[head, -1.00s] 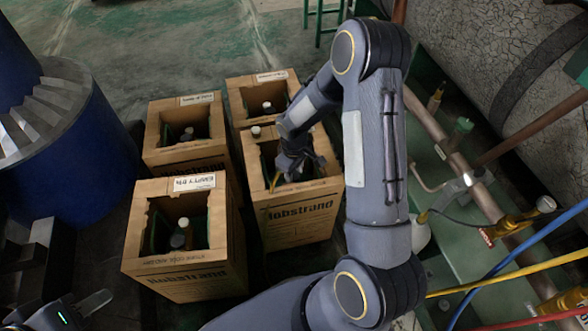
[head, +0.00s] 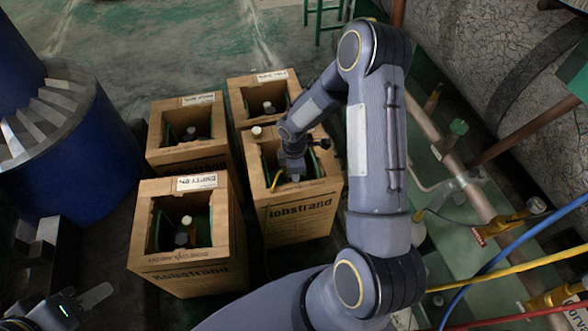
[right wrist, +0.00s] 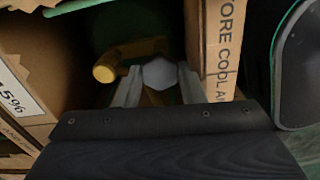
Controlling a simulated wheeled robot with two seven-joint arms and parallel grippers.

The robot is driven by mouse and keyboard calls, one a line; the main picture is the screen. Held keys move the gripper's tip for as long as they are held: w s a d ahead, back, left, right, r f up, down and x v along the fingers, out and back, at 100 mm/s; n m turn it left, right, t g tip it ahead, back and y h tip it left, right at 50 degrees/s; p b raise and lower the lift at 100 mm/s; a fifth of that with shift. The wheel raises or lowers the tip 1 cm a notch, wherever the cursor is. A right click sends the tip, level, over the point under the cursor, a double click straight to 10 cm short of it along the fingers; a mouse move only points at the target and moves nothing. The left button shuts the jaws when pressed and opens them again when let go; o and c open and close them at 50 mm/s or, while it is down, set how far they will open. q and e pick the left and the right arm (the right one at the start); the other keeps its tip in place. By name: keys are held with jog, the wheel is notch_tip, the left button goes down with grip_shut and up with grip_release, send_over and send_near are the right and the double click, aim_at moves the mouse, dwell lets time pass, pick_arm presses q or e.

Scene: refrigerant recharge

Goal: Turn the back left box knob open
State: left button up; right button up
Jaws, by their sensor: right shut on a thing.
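Several open brown boxes with cylinders inside stand grouped in the head view. The back left box (head: 158,154) is left of my right arm, and grey and white tops show inside its opening. My right gripper (head: 292,174) reaches down into the front right box (head: 300,222), not the back left one. In the right wrist view, its two fingers (right wrist: 160,88) are shut on a pale grey faceted knob (right wrist: 160,73) above a brass valve (right wrist: 106,68). My left gripper (head: 88,303) is at the bottom left, away from the boxes; its finger gap is unclear.
The front left box (head: 160,263) and back right box (head: 235,100) stand close by. A blue drum (head: 75,165) is at the left. Pipes, brass valves and blue, yellow and red hoses (head: 510,262) fill the right.

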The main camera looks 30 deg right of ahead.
jog(key=shift+n, duration=0.3)
jog(key=o, duration=0.7)
jog(key=shift+r, duration=0.1)
notch_tip(320, 180, up, 8)
jog(key=p, duration=0.2)
jog(key=shift+p, duration=0.35)
